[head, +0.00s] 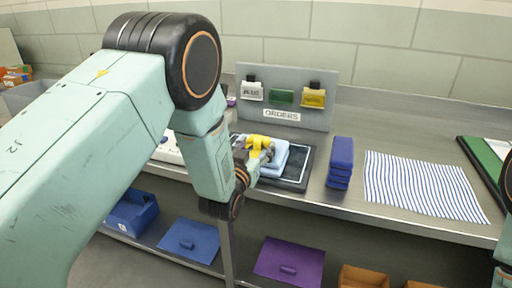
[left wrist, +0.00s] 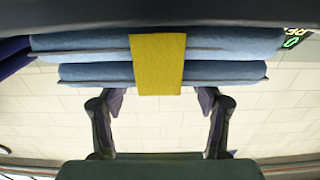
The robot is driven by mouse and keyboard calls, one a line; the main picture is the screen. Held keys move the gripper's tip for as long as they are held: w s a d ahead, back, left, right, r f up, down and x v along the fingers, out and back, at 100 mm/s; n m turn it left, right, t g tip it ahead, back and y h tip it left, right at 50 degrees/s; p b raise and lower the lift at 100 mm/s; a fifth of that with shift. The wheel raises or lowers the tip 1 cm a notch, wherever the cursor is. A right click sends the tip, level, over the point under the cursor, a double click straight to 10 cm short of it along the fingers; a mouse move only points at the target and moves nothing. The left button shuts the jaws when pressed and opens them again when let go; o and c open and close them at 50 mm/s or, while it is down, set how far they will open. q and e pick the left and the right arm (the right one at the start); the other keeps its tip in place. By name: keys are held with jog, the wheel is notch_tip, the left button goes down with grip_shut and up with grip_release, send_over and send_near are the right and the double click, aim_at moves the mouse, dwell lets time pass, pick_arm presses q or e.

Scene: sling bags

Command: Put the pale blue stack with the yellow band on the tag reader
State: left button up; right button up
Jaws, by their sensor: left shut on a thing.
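The pale blue stack (head: 280,155) with its yellow band is at the tag reader (head: 297,172), a dark pad with a white outline on the bench. The stack covers the pad's left and middle part; I cannot tell if it rests on it or hangs just above. My left gripper (head: 264,153) is shut on the stack at its yellow band. In the left wrist view the folded pale blue stack (left wrist: 90,58) spans the top, with the yellow band (left wrist: 158,65) between the fingers of the left gripper (left wrist: 160,98). My right gripper does not show.
A dark blue stack (head: 340,160) stands just right of the reader. A striped cloth (head: 420,184) lies further right. A grey orders board (head: 285,98) with coloured tags stands behind.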

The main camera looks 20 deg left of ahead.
pick_arm(q)
jog(key=shift+w+a, duration=0.1)
jog(key=shift+w, duration=0.25)
jog(key=o, duration=1.3)
jog(key=shift+f, duration=0.2)
jog(key=o, duration=0.4)
jog(key=shift+s+d+r, duration=0.2)
jog(key=shift+s+r, duration=0.2)
jog(key=shift+s, duration=0.1)
jog(key=shift+o, duration=0.2)
jog(key=shift+w+a+f, duration=0.15)
jog(key=shift+w+f, duration=0.15)
jog(key=shift+w, duration=0.1)
jog(key=s, duration=1.2)
jog(key=shift+s+a+r+p, duration=0.15)
jog(key=shift+p, duration=0.2)
